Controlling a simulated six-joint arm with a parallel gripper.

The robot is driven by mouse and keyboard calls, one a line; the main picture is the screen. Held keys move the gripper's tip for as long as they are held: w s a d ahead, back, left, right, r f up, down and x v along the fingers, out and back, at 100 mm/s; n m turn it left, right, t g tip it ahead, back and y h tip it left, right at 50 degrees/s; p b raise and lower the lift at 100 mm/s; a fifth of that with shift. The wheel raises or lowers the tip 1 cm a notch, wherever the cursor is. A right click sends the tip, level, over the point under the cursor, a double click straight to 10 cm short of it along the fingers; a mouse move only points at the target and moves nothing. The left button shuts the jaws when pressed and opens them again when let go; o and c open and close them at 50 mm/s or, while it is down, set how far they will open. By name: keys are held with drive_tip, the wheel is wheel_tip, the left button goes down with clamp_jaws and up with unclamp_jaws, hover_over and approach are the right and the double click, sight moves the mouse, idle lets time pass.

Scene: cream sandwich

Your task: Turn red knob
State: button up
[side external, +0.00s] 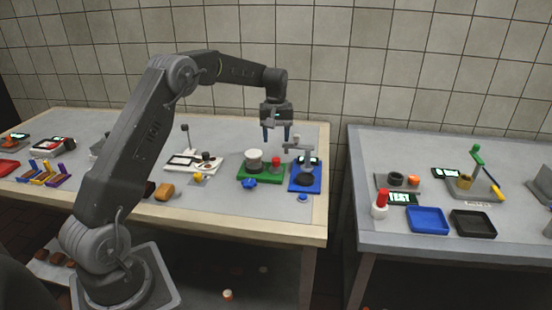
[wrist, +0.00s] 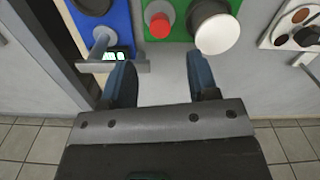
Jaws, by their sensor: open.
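The red knob (side external: 276,161) is a small red cylinder on a green base (side external: 247,178), just right of a larger white round piece (side external: 255,155). In the wrist view the red knob (wrist: 160,25) shows near the top middle, beside the white piece (wrist: 217,33). My gripper (side external: 277,139) hangs pointing down above the green and blue bases, apart from the knob. In the wrist view my gripper (wrist: 163,84) has its two blue fingers spread with bare table between them, and the knob lies beyond the fingertips. It is open and empty.
A blue base (side external: 305,186) with a grey tap-like stand (side external: 298,149) and a small display is close right of the green base. A white board (side external: 194,165) with round pieces lies to the left. A second table (side external: 390,242) stands at right across a gap.

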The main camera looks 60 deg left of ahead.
sight(276, 159)
wheel_tip(276, 159, down, 8)
drive_tip(key=shift+f, duration=0.2)
drive_tip(key=c, duration=0.9)
